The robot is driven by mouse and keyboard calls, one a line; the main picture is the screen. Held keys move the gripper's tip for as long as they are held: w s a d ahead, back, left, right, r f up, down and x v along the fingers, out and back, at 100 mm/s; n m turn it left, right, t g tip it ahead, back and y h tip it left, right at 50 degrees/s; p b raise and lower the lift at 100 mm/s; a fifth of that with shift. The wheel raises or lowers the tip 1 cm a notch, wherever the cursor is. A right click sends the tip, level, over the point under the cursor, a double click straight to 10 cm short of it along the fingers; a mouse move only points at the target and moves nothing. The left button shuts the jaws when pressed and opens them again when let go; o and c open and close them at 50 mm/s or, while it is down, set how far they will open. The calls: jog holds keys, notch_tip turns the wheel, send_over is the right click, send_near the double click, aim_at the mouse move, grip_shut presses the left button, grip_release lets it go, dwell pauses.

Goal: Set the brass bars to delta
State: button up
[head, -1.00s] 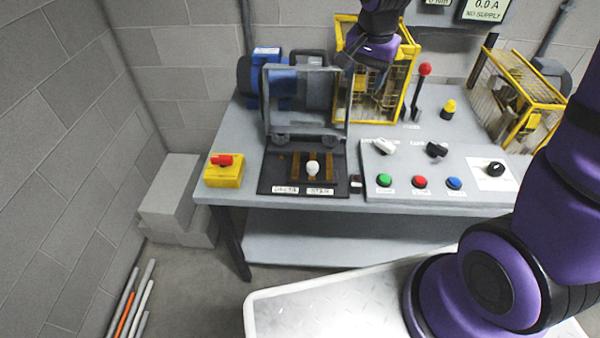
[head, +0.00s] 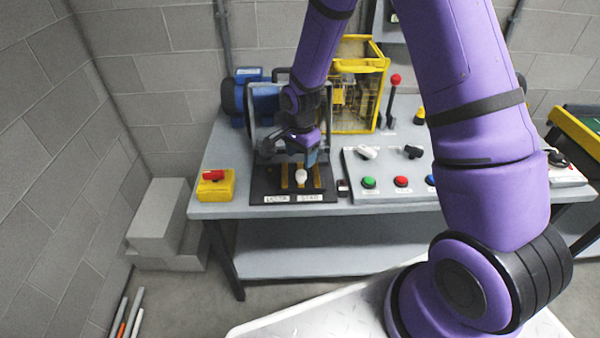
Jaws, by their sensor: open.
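The brass bars (head: 285,178) lie on a black terminal board (head: 262,188) on the grey bench. A white knob (head: 301,176) stands in front of them. Two white labels sit at the board's front edge; the left one (head: 276,199) reads delta and the right one (head: 309,197) reads star, both blurred now. My gripper (head: 308,162) is open and points down just above and behind the knob, over the back of the board. My wrist and gripper hide the board's back and much of the raised cover frame (head: 256,135). I cannot tell whether a fingertip touches anything.
A yellow box with a red switch (head: 215,186) stands left of the board. A panel with green (head: 369,183), red and blue buttons and two levers is to the right. Behind are a blue motor (head: 262,100), a yellow cage (head: 374,62) and a red-knobbed lever (head: 395,80).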

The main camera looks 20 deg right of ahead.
aim_at(301, 172)
notch_tip(301, 172, down, 7)
jog(key=shift+f, duration=0.1)
dwell(0.3)
